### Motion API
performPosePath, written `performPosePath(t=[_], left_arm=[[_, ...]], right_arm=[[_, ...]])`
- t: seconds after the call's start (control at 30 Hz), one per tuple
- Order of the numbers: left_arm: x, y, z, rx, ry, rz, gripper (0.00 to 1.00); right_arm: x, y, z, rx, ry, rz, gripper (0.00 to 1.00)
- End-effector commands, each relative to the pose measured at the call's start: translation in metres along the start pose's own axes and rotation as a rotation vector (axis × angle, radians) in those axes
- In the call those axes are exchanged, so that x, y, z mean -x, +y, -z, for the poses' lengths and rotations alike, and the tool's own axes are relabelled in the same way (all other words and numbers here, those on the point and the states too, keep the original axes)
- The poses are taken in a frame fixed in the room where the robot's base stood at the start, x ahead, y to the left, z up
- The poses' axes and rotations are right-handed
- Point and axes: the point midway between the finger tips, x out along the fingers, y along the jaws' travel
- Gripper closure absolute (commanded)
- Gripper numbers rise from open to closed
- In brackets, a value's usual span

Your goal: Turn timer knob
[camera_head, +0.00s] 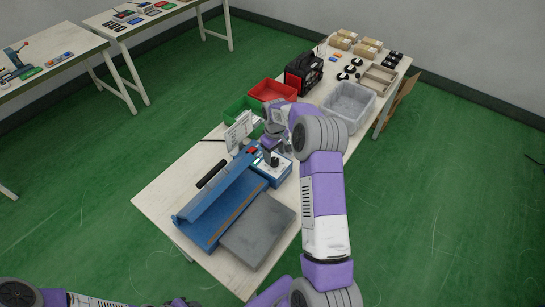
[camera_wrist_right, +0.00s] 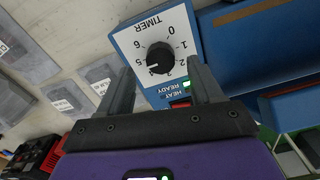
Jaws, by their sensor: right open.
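The timer knob (camera_wrist_right: 160,58) is round and black, on a white panel marked TIMER with numbers around it, seen upside down in the right wrist view. Its white pointer mark is toward the lower left. The panel is on a blue sealer machine (camera_head: 224,205) on the table in the head view. My right gripper (camera_wrist_right: 161,68) is open, with one finger on each side of the knob in the picture. I cannot tell whether the fingers touch it. It also shows in the head view (camera_head: 271,148), above the panel. Only parts of my left arm show at the bottom left; its gripper is not visible.
A red switch (camera_wrist_right: 179,103) and a green HEAT READY light sit beside the knob. A grey plate (camera_head: 258,232) lies at the front. Red (camera_head: 272,91), green (camera_head: 240,108) and grey (camera_head: 350,103) bins and a red-black machine (camera_head: 304,74) stand farther back.

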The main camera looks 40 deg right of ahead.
Motion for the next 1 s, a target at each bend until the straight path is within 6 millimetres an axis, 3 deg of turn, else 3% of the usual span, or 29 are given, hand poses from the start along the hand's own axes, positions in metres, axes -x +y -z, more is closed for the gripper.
performPosePath(t=[0.2, 0.57, 0.93, 1.0], left_arm=[[-0.002, -0.001, 0.001, 0.000, 0.001, 0.000, 0.57], [-0.002, -0.001, 0.001, 0.000, 0.001, 0.000, 0.57], [-0.002, -0.001, 0.001, 0.000, 0.001, 0.000, 0.57], [-0.002, -0.001, 0.001, 0.000, 0.001, 0.000, 0.57]], right_arm=[[-0.028, -0.001, 0.000, 0.000, 0.000, 0.001, 0.35], [-0.035, -0.001, 0.000, 0.000, 0.001, 0.001, 0.35], [-0.034, -0.001, 0.000, 0.000, 0.001, 0.000, 0.90], [-0.034, -0.001, 0.000, 0.000, 0.001, 0.000, 0.91]])
